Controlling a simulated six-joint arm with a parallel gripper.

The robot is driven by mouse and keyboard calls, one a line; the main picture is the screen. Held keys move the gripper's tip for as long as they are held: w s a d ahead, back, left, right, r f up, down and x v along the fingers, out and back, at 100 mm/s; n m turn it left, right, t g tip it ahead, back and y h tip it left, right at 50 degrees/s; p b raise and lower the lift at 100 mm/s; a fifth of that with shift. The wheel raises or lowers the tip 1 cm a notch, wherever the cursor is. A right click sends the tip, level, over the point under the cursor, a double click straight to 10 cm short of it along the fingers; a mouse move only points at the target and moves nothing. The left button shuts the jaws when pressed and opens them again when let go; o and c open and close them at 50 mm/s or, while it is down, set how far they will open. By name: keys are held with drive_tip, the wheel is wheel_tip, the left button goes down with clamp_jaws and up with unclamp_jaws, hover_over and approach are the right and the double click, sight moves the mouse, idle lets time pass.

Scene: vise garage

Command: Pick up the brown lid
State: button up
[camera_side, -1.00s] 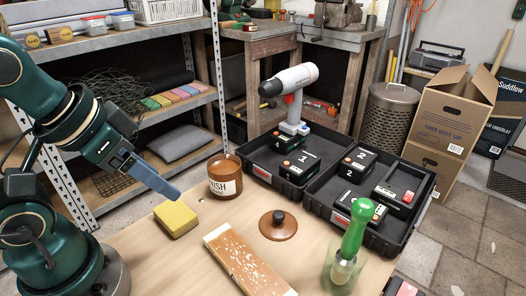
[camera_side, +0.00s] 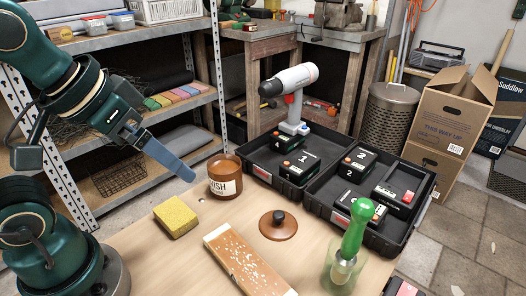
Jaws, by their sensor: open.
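The brown lid (camera_side: 278,228) is a round disc with a dark knob on top. It lies flat on the workbench (camera_side: 140,250), right of centre. My gripper (camera_side: 186,171) is in the air to the left, above and behind the yellow sponge (camera_side: 176,216) and just left of the brown jar (camera_side: 225,177). It is well apart from the lid. Its blue fingers are seen edge-on, overlap in this view, and hold nothing I can see.
A speckled wooden board (camera_side: 248,262) lies in front of the lid. A green-handled tool (camera_side: 352,235) stands in a clear glass (camera_side: 340,278) to the right. A black open case (camera_side: 316,181) with batteries and a drill (camera_side: 291,88) stands behind. Bare bench surrounds the lid.

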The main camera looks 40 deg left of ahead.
drive_tip(key=w+d+r+g, duration=0.1)
drive_tip(key=w+d+r, duration=0.1)
drive_tip(key=w, duration=0.6)
drive_tip(key=g, duration=0.4)
hover_over(278, 214)
drive_tip(key=w+a, duration=0.1)
wheel_tip(278, 214, down, 11)
drive_tip(key=shift+m+g, duration=0.4)
drive_tip(key=shift+g, duration=0.1)
drive_tip(key=f, duration=0.5)
drive_tip(key=s+d+f, duration=0.1)
drive_tip(key=f, duration=0.2)
drive_tip(key=shift+w+f, duration=0.1)
drive_tip(key=shift+f, duration=0.5)
drive_tip(key=c, duration=1.5)
drive_tip(key=shift+c, duration=0.4)
